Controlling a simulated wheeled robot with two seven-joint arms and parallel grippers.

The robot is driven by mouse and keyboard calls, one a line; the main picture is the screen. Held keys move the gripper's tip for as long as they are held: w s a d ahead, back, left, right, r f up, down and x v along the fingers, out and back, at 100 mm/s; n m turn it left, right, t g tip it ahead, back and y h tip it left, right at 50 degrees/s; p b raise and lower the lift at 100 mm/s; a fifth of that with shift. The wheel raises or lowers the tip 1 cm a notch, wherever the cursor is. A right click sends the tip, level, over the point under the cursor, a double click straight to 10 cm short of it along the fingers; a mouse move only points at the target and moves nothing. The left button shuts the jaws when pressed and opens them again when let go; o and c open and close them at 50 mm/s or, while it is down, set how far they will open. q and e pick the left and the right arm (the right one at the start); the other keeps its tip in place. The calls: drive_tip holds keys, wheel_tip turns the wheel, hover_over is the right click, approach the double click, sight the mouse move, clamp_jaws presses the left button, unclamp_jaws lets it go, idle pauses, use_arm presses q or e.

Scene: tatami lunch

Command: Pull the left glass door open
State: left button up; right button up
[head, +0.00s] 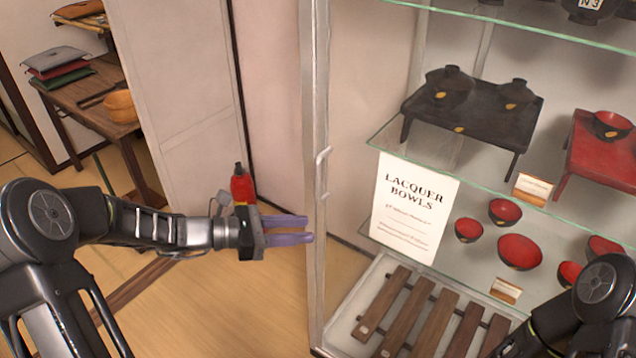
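The glass display cabinet fills the right half of the head view. A pale upright door frame (314,90) stands at its left side, with a slim light vertical handle (322,172) on it. The glass itself is hard to make out, and I cannot tell whether the door is fully closed. My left gripper (302,229) is just left of the frame, below the handle. Its two purple fingers point right, with a narrow gap and nothing between them. They overlap the frame's edge in the picture; contact is unclear. My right arm shows at lower right, its gripper out of view.
Inside the cabinet are a black table (470,115), red bowls (519,251), a "Lacquer Bowls" sign (413,208) and a wooden slatted rack (420,312). A red extinguisher-like object (243,188) stands behind my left gripper. A wooden table (95,85) is at far left. Floor is clear below.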

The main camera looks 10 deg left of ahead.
sight(318, 198)
use_arm(q)
drive_tip(key=w+a+r+n+t+h, duration=0.1)
drive_tip(key=w+a+r+t, duration=0.1)
drive_tip(key=r, duration=0.7)
drive_tip(key=shift+a+t, duration=0.3)
drive_tip(key=shift+a, duration=0.5)
drive_tip(key=p+x, duration=0.2)
drive_tip(key=x, duration=0.5)
drive_tip(key=shift+w+d, duration=0.15)
drive_tip(key=shift+d, duration=0.25)
drive_tip(key=shift+c, duration=0.5)
clamp_jaws()
